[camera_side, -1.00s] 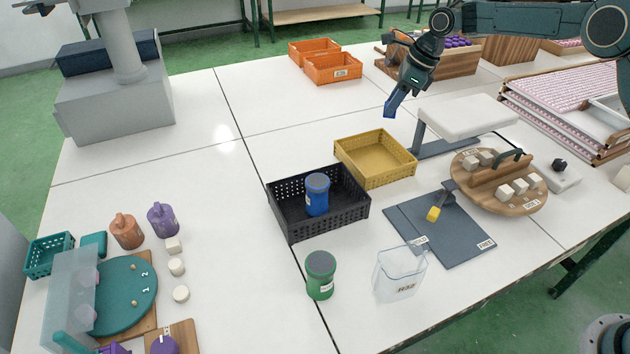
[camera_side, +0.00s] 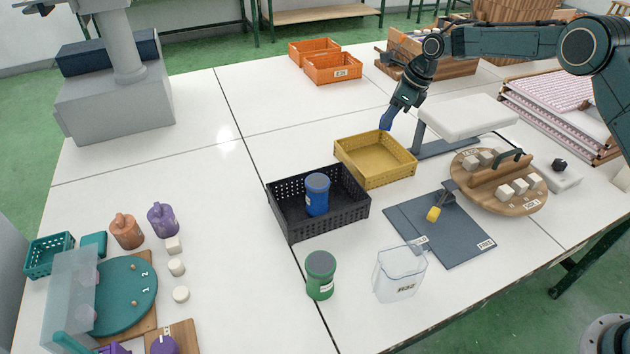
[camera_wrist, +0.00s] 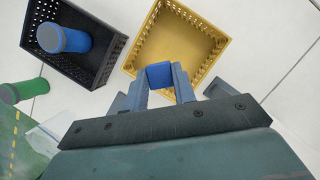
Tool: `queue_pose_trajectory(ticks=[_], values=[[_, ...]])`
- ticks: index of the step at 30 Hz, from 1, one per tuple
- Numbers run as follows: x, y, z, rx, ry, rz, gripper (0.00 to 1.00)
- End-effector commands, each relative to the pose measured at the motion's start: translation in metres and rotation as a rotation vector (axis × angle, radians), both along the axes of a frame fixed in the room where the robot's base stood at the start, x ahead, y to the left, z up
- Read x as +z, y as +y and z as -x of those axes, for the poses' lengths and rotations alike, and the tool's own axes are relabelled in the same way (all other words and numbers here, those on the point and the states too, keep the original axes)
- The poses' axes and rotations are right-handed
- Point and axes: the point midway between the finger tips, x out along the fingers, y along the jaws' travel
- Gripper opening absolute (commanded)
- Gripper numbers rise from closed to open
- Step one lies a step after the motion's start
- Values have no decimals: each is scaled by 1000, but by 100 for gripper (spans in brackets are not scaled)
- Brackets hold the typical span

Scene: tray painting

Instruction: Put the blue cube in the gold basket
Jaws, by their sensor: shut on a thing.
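The blue cube (camera_wrist: 159,75) is clamped between the fingers of my gripper (camera_wrist: 160,84) in the wrist view. In the side view my gripper (camera_side: 388,120) points down just behind the gold basket (camera_side: 378,183), above the level of its far rim. The cube is hard to make out from the blue finger there. The gold basket (camera_wrist: 133,55) also shows in the wrist view, beyond the cube, and its visible floor is empty. It is an open yellow tray with perforated walls.
A black basket (camera_side: 345,216) holding a blue jar (camera_side: 317,196) stands left of the gold basket. A white raised platform (camera_side: 466,117) stands close on the right. A green jar (camera_side: 321,274) and a clear container (camera_side: 398,275) are in front.

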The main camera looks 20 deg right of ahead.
Motion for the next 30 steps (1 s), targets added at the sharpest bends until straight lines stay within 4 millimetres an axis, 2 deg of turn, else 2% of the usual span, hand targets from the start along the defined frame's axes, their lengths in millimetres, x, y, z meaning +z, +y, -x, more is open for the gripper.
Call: queue_pose_trajectory(ticks=[1, 9, 15, 18, 26, 30], values=[[-12, 0, 1, 0, 4, 0, 5], [-63, 0, 1, 0, 4, 1, 5], [-92, 0, 0, 0, 0, 0, 5], [-99, 0, 0, 1, 0, 0, 5], [-102, 0, 0, 1, -1, 1, 5], [-113, 0, 0, 0, 1, 1, 5]])
